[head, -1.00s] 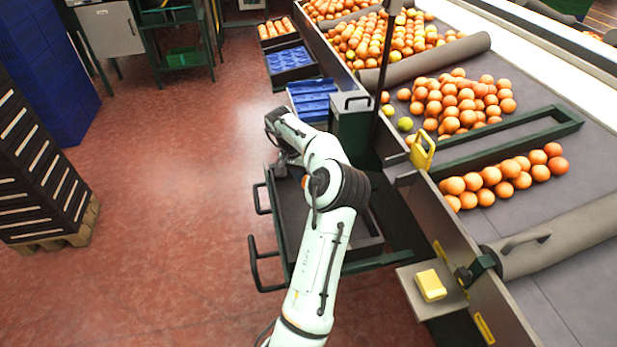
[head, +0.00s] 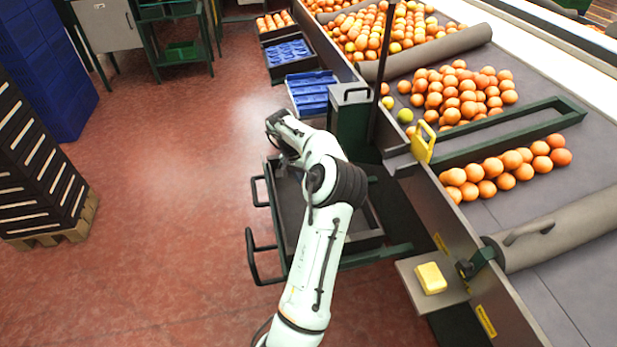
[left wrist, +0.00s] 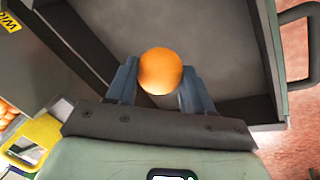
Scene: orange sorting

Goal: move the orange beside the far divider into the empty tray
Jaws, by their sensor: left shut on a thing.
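My left gripper (left wrist: 160,80) is shut on an orange (left wrist: 161,70), its two blue-grey fingers on either side of it in the left wrist view. Behind the orange in that view is the bare grey floor of a dark tray (left wrist: 222,40). In the head view my left arm reaches over this tray (head: 365,239), which stands on a green-framed stand beside the belt. The arm hides part of the tray and the held orange there. No fruit shows in the visible part of the tray. My right gripper is not in view.
Oranges lie in groups on the grey belt (head: 575,230), between a green frame (head: 510,134) and grey rollers (head: 430,55). A yellow handle (head: 423,143) stands at the belt's edge. Blue-lined trays (head: 311,96) stand farther back.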

